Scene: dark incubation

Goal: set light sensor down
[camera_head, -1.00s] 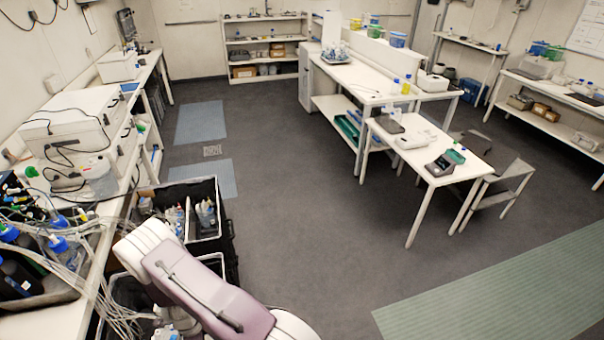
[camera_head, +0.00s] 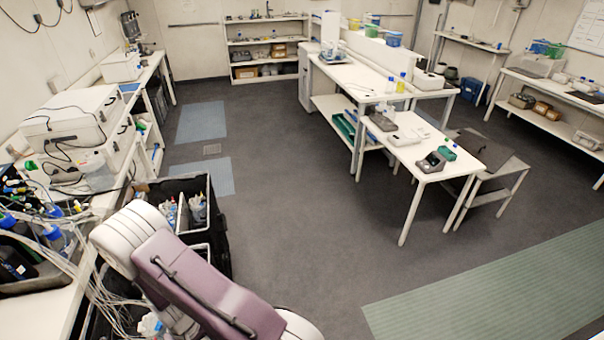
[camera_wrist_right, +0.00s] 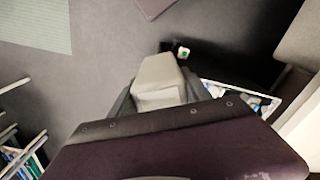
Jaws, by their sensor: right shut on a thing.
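In the right wrist view my right gripper (camera_wrist_right: 159,97) has dark jaws on both sides of a pale grey, tapered block (camera_wrist_right: 160,74). It is shut on this block, which I take to be the light sensor, though no marking shows. The block is held over dark floor in that view, touching no surface that I can see. A small dark thing with a white and green spot (camera_wrist_right: 183,53) shows just beyond its far end; what it is, I cannot tell. Neither gripper shows in the head view, only a purple and white arm link of mine.
A cluttered bench (camera_head: 55,320) with tubes and bottles runs along the left. A black crate (camera_head: 222,235) with bottles stands beside it. A white table (camera_head: 432,172) with grey devices stands right of centre. The grey floor (camera_head: 290,240) between is open.

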